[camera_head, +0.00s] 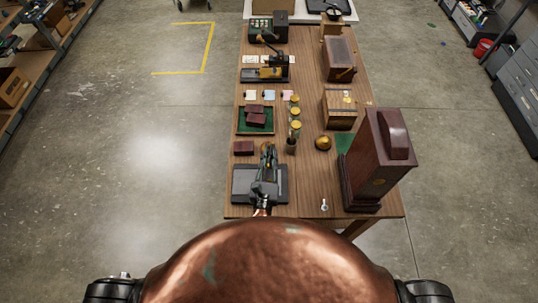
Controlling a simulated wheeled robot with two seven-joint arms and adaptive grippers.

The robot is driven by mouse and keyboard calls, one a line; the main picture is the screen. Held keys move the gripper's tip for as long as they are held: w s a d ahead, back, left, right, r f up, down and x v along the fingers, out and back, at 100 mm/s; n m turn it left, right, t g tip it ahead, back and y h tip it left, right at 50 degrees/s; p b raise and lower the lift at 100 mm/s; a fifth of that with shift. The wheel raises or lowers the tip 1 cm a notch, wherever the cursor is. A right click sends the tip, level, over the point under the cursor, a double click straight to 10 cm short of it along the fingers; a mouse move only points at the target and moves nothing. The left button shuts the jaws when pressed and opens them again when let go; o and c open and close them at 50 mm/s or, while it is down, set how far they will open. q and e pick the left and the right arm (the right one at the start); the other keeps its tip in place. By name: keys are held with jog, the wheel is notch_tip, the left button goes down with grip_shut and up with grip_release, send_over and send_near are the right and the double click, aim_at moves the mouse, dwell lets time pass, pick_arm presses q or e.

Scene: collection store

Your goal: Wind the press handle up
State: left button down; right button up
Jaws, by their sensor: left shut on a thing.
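The press, with a dark flat base (241,185), stands at the near left of the wooden table. My left gripper (267,157) reaches over it from the near edge and covers much of its middle. It is shut on the press handle, as far as I can make out; the handle is small and mostly hidden by the fingers. How far the handle is turned cannot be told. My right gripper is not in view.
A tall dark wooden case (364,165) stands at the near right of the table (309,172). A brass dome (323,143), a green tray (241,128) with dark red boxes, and a small red box (243,148) lie beyond the press. Open floor lies left.

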pick_arm(q)
jog(key=shift+d+n+y, duration=0.1)
jog(key=shift+n+y, duration=0.5)
jog(key=shift+y, duration=0.7)
jog(key=c, duration=1.8)
grip_release()
jog(key=shift+c, duration=0.2)
jog(key=shift+s, duration=0.15)
jog(key=s, duration=0.7)
jog(key=shift+s, duration=0.1)
